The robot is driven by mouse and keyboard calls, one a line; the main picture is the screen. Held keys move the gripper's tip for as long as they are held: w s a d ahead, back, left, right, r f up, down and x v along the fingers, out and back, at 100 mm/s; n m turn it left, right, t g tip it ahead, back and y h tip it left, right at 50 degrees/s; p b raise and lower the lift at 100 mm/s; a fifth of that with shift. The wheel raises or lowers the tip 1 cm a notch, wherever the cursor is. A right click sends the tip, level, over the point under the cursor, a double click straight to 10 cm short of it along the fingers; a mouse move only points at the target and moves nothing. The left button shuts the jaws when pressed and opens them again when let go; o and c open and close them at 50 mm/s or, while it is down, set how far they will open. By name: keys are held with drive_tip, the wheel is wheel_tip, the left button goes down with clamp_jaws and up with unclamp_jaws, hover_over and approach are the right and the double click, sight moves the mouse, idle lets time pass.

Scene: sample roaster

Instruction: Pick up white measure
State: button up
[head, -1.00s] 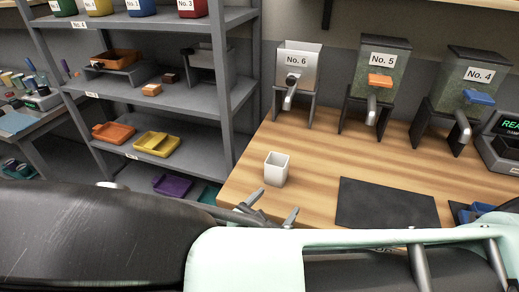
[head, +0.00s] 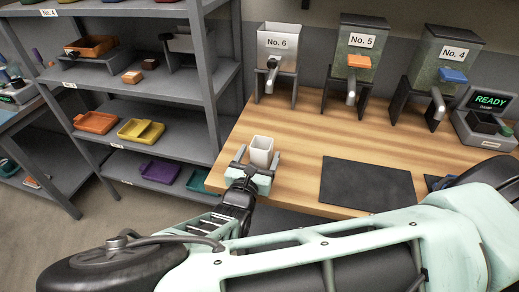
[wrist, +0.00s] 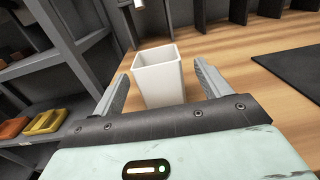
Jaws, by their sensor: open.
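The white measure (head: 262,150) is a small square open-topped cup standing upright on the wooden counter near its left end. My gripper (head: 257,160) is open at the measure's near side, with one finger on each side of it. In the wrist view the measure (wrist: 159,78) stands between the two spread fingers of my gripper (wrist: 162,85). A gap shows on both sides, wider on the right. The measure's lower near part is hidden behind the gripper body.
Dispensers No. 6 (head: 277,50), No. 5 (head: 361,52) and No. 4 (head: 447,62) stand along the back of the counter (head: 305,130). A dark mat (head: 367,183) lies to the right. A grey shelf (head: 190,70) with coloured scoops stands close on the left.

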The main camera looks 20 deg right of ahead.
sight(264, 142)
drive_tip(key=shift+p+x, duration=0.95)
drive_tip(key=shift+x, duration=1.75)
drive_tip(key=c, duration=1.1)
